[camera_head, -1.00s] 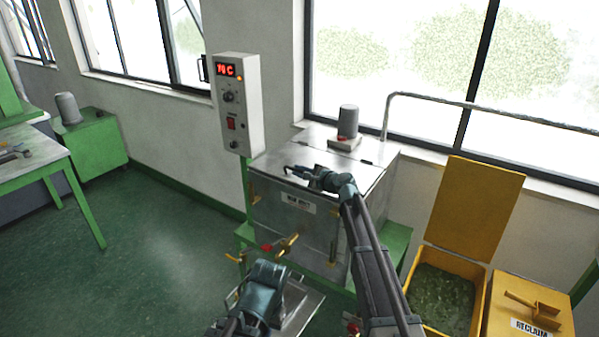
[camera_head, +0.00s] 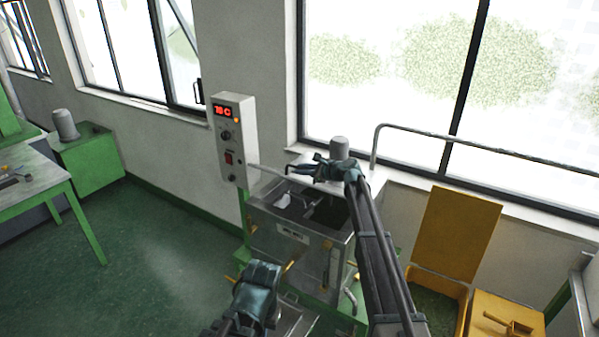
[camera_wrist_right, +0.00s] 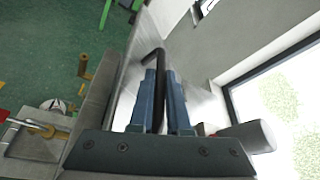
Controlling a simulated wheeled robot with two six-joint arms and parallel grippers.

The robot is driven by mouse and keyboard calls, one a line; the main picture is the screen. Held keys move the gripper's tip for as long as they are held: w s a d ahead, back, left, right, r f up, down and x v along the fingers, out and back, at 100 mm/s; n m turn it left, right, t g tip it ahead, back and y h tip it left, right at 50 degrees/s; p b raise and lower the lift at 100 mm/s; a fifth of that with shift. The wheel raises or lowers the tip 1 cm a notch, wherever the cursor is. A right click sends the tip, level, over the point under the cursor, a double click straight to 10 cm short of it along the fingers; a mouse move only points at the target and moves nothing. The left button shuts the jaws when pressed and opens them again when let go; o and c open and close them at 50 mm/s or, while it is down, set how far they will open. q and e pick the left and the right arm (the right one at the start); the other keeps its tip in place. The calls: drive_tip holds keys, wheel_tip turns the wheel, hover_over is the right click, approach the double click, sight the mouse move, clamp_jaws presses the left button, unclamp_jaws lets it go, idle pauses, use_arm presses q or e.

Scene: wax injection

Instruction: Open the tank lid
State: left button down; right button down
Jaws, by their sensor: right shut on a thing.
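The steel tank (camera_head: 290,257) stands in the middle of the head view with its top open, showing a dark interior with a pale piece in it. Its lid (camera_head: 268,172) is raised and seen nearly edge-on. My right gripper (camera_head: 295,169) is at the lid's front edge, shut on the black lid handle. In the right wrist view the bent handle (camera_wrist_right: 158,60) sits between the two fingers of the right gripper (camera_wrist_right: 162,85). My left gripper (camera_head: 258,285) is low in front of the tank; its fingertips are hidden.
A control box (camera_head: 233,140) with a red display stands left of the tank. A grey cylinder (camera_head: 339,149) is behind the lid. A yellow bin (camera_head: 455,235) with its cover up is at the right. A green cabinet (camera_head: 88,160) stands far left. The floor at left is clear.

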drive_tip(key=shift+w+d+r, duration=0.25)
drive_tip(key=shift+w+r, duration=0.1)
drive_tip(key=shift+r, duration=0.05)
drive_tip(key=c, duration=0.9)
unclamp_jaws()
drive_tip(key=p+v, duration=0.4)
drive_tip(key=v, duration=0.8)
drive_tip(key=shift+p, duration=0.35)
drive_tip(key=shift+v, duration=0.9)
drive_tip(key=shift+s, duration=0.1)
